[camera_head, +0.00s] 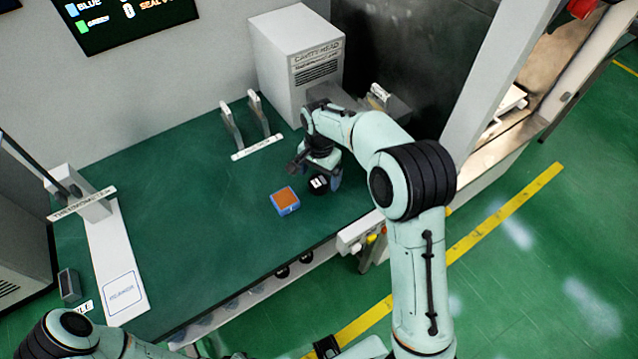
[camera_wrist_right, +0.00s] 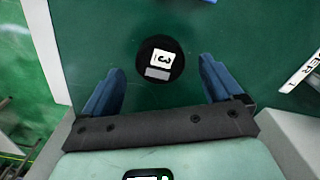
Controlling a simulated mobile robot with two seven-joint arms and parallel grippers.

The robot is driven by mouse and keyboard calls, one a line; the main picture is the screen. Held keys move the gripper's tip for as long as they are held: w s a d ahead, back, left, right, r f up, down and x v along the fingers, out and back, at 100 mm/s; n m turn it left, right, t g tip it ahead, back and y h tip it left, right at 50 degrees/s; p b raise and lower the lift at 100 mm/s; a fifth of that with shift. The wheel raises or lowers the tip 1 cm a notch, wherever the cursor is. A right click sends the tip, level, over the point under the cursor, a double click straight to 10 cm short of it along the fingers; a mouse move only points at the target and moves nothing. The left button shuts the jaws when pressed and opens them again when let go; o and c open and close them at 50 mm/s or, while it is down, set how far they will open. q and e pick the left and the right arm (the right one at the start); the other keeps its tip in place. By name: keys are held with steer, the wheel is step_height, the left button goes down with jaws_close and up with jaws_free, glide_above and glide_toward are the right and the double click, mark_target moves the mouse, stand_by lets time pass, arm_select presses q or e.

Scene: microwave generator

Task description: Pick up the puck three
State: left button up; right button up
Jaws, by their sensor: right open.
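Puck three is a black round puck (camera_wrist_right: 158,72) with a white label reading 3 and a grey patch, lying on the green work surface. It also shows in the head view as a dark disc (camera_head: 318,184), partly covered by my gripper. My right gripper (camera_head: 315,175) is open and empty above it. In the right wrist view its two blue fingers (camera_wrist_right: 160,82) stand apart on either side, with the puck between and slightly beyond them. No finger visibly touches the puck. My left arm shows at the lower left of the head view, but its gripper is not visible.
A blue block with an orange top (camera_head: 285,201) lies left of the puck. A white two-post holder (camera_head: 257,150) and a white cabinet (camera_head: 297,60) stand behind. A thermometer stand (camera_head: 90,207) is at the left. The green surface (camera_head: 190,220) between is clear.

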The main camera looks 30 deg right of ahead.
step_height(320, 180, down, 2)
steer(key=shift+f, duration=0.2)
steer(key=c, duration=1.2)
steer(key=shift+o, duration=0.2)
steer(key=shift+r, duration=0.1)
